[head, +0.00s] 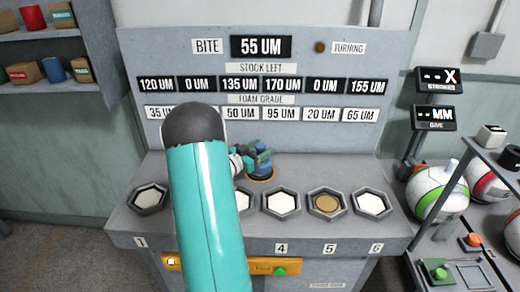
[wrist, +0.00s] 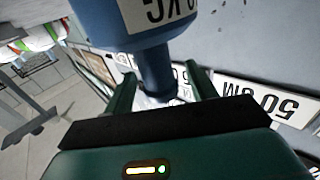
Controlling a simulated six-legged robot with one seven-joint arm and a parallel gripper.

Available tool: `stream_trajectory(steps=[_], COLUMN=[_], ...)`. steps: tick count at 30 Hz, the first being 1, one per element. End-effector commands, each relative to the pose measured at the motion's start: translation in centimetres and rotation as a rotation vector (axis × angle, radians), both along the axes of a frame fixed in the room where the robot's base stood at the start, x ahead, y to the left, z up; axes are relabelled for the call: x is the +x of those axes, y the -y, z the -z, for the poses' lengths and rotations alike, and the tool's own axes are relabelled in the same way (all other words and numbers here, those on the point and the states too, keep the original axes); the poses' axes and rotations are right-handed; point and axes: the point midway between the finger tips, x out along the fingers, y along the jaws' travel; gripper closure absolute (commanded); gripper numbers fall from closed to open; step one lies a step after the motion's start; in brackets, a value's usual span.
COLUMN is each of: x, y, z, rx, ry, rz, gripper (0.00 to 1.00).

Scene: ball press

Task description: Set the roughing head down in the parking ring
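The roughing head is a blue body (head: 262,170) standing in a tan ring (head: 262,178) at the back of the bench, in the middle of the head view. It looks upright. In the wrist view, which is upside down, the blue head (wrist: 120,20) has a white weight label and a narrower stem (wrist: 156,75). My gripper (head: 252,158) is at the top of the head. In the wrist view my gripper (wrist: 162,88) has its green fingers on both sides of the stem, with gaps showing between fingers and stem. My arm hides part of the bench.
Several hexagonal cups stand in a row in front, such as cup 4 (head: 281,202) and the tan-filled cup 5 (head: 325,204). A display panel (head: 330,60) rises behind. At right stands a rack (head: 485,220) with round balls. My arm covers cup 2.

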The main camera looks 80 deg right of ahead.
Motion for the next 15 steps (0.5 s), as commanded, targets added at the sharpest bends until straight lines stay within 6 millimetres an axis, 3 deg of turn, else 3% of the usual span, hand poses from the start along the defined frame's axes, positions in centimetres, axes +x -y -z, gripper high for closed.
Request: stream_trajectory(steps=[6, 15], x=[0.1, 2.9], y=[-0.1, -4.3], z=[-0.4, -0.4], rx=[-0.001, 0.000], ry=[0.001, 0.000], rz=[-0.001, -0.004], gripper=[0.43, 0.43])
